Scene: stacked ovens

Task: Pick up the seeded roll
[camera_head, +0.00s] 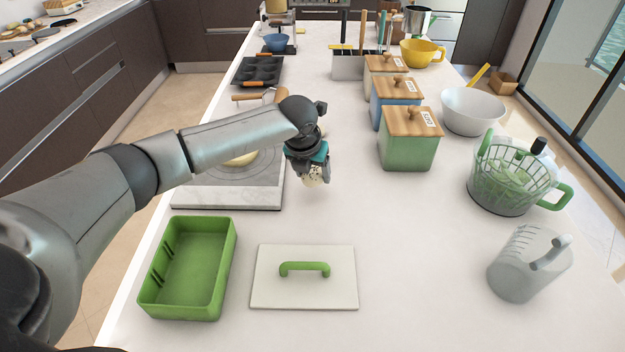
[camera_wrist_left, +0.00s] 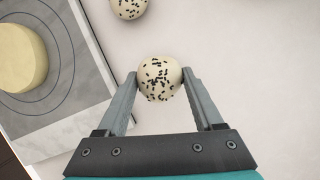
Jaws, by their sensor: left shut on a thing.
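The seeded roll (camera_wrist_left: 159,78) is a pale round ball with dark seeds. It sits between the two fingers of my left gripper (camera_wrist_left: 160,86), which is shut on it. In the head view, the left gripper (camera_head: 314,180) is over the counter just right of the marble board, and part of the roll (camera_head: 313,180) shows under its fingers. Whether the roll touches the counter is unclear. A second seeded roll (camera_wrist_left: 129,6) shows at the top edge of the left wrist view, apart from the gripper. My right gripper is not in view.
A green tray (camera_head: 160,300) and a white lid with a green handle (camera_head: 305,297) lie in front. The marble board (camera_head: 240,196) holds a pale yellow round (camera_wrist_left: 18,57). Wooden-lidded canisters (camera_head: 408,152), a green basket (camera_head: 505,190) and a clear jug (camera_head: 522,270) stand right.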

